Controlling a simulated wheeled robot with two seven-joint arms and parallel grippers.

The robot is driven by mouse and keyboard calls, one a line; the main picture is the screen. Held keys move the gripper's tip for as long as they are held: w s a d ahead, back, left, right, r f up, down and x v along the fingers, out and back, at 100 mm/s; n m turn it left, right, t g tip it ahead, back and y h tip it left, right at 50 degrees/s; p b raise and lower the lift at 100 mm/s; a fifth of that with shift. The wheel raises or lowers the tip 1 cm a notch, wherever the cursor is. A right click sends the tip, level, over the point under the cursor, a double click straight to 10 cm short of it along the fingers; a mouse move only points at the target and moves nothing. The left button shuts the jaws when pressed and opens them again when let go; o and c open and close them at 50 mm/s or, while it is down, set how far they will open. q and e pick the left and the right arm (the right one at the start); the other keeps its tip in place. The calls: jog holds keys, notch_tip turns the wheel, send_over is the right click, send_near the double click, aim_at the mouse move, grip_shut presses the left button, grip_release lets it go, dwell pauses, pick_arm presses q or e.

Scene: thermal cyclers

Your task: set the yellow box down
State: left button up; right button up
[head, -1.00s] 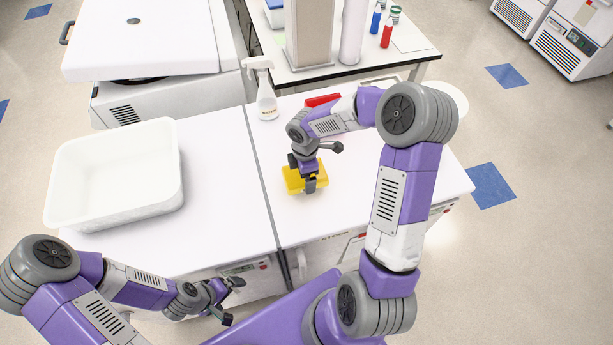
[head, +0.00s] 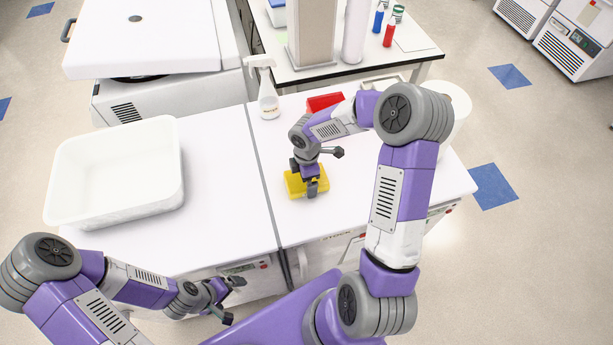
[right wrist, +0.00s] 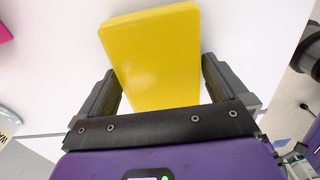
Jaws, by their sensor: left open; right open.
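The yellow box (head: 294,184) lies flat on the right-hand white bench top (head: 360,215). My right gripper (head: 312,188) reaches down over it, hiding part of its top in the head view. In the right wrist view the yellow box (right wrist: 158,60) sits between the two fingers of my right gripper (right wrist: 163,90). The fingers are spread, with a narrow gap beside the box on the right; contact on the left is hard to judge. My left gripper (head: 233,300) is open and empty, low in front of the left bench.
A white tub (head: 115,205) stands on the left bench. A spray bottle (head: 266,95) and a red object (head: 324,102) are at the back. A white round item (head: 455,105) stands behind my right arm. The bench right of the box is clear.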

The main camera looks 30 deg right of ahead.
notch_tip(320, 180, up, 12)
jog(key=p, duration=0.2)
dwell(0.5)
